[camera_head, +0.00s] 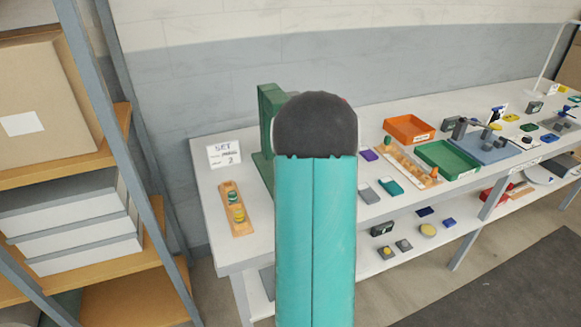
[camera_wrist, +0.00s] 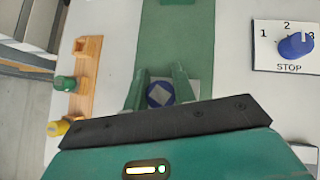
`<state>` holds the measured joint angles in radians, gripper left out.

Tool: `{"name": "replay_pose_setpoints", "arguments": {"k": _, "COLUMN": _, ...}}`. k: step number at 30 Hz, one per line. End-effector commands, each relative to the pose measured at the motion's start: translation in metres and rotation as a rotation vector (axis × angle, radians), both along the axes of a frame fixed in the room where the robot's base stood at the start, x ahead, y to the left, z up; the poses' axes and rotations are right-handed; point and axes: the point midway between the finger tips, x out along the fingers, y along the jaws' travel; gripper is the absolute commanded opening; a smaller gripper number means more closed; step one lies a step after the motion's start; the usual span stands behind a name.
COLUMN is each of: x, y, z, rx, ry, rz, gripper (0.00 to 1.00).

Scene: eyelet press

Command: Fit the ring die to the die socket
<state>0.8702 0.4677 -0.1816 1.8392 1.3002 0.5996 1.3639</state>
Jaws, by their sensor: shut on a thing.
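My gripper (camera_wrist: 160,88) points down over the bench, its two green fingers closed on a blue round piece with a pale diamond on top, which I take as the ring die (camera_wrist: 160,94). The die socket cannot be made out; the fingers and piece hide what lies below, so I cannot tell whether the piece touches anything. In the head view my own arm hides the gripper and most of the green press (camera_head: 266,110).
A wooden rack (camera_head: 232,187) left of the press holds a green piece (camera_wrist: 64,83) and a yellow piece (camera_wrist: 58,128). A blue dial (camera_wrist: 296,45) sits on a STOP plate at right. Orange (camera_head: 409,128) and green (camera_head: 447,158) trays stand farther right. A shelf unit is at left.

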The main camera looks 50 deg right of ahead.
Motion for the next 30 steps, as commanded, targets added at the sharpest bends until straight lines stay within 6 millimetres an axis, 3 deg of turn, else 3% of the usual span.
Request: {"name": "replay_pose_setpoints", "arguments": {"k": 30, "x": 0.0000, "y": -0.0002, "z": -0.0078, "rx": 0.000, "ry": 0.000, "rz": 0.000, "gripper": 0.02}}
